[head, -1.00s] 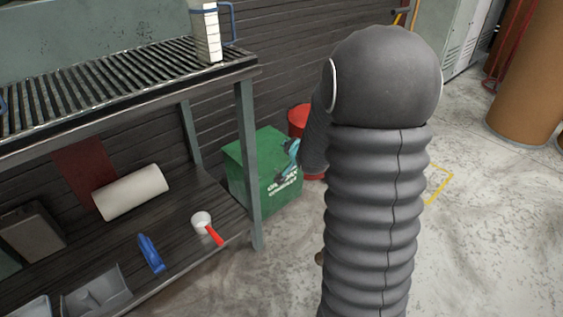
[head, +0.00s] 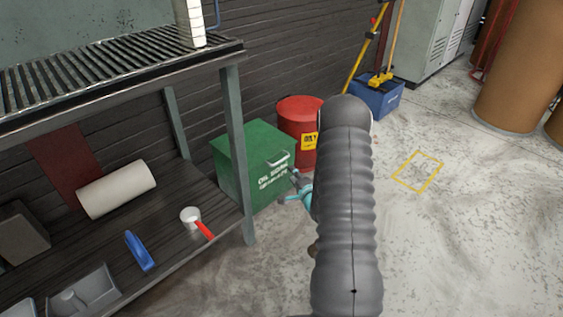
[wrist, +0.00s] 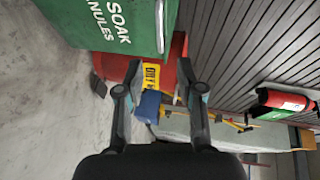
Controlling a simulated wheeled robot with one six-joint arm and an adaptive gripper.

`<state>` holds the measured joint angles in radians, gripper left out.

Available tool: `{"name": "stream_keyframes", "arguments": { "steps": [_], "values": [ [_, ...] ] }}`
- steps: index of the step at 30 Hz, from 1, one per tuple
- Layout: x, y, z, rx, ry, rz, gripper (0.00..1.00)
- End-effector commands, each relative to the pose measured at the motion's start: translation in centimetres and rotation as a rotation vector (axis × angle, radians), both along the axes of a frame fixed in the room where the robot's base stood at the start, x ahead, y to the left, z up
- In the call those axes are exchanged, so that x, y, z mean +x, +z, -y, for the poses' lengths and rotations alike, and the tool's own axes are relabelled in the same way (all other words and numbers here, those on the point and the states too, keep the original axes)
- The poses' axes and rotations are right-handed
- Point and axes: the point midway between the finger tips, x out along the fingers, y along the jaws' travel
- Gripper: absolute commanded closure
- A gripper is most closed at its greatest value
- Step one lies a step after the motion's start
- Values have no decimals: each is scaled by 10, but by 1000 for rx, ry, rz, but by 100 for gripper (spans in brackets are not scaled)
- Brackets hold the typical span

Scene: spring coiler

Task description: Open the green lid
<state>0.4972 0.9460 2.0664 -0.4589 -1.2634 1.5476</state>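The green box (head: 235,172) stands on the floor beside the shelf unit, with white lettering on its front. Its green lid (head: 252,147) looks closed and has a pale handle (head: 279,159) at the front edge. My gripper (head: 296,190) is just right of and below the handle in the head view, partly hidden by my arm. In the wrist view my gripper (wrist: 160,75) has its two fingers apart with nothing held between them. The box (wrist: 115,22) shows at the upper left there, and a pale handle (wrist: 160,28) lies just beyond the fingertips.
A red drum (head: 297,118) stands right behind the box. The shelf unit (head: 236,140) is close on the left, with a scoop (head: 192,217) and paper roll (head: 116,189) on it. A blue bucket (head: 377,98) stands farther back.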

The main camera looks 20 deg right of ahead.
Motion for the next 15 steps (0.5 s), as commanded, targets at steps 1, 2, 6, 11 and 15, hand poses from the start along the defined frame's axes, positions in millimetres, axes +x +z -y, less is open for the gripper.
{"name": "stream_keyframes", "arguments": {
  "steps": [1, 2, 6, 11, 15],
  "values": [
    [8, -1, -1, -2, 2, 2, 63],
    [13, -2, -1, -3, 3, 1, 63],
    [39, -8, 1, -3, 3, 1, 63],
    [68, -14, 3, -3, 2, 0, 63],
    [91, -18, 4, -3, 3, 0, 63]
  ]
}}
